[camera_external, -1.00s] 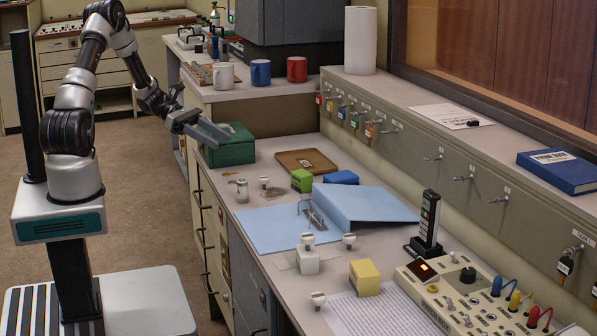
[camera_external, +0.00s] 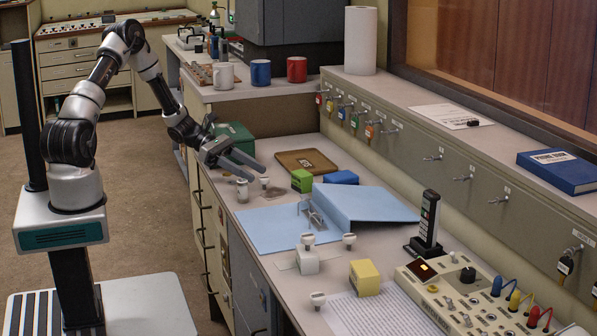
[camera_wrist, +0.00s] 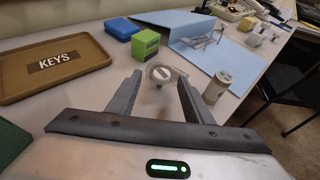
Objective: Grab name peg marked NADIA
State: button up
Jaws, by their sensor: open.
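Several small pale pegs stand on the counter; no name on any can be read, so I cannot tell which is NADIA. Other pegs are by the blue folder: one (camera_external: 307,240), one (camera_external: 349,241), and one (camera_external: 318,299) nearer the front edge.
A brown KEYS tray (camera_external: 325,161), green block (camera_external: 302,181), blue block (camera_external: 341,177) and blue folder (camera_external: 370,205) lie close by. A green box (camera_external: 236,150) is behind my gripper. A yellow block (camera_external: 364,278) and switch console (camera_external: 450,295) are nearer the front.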

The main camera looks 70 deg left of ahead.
aim_at(264, 177)
jog(key=b+x, duration=0.1)
jog(key=x, duration=0.3)
jog(key=shift+d+f, duration=0.15)
jog(key=shift+d, duration=0.05)
jog(key=shift+w+d, duration=0.2)
jog(key=shift+w, duration=0.05)
jog(key=c, duration=1.1)
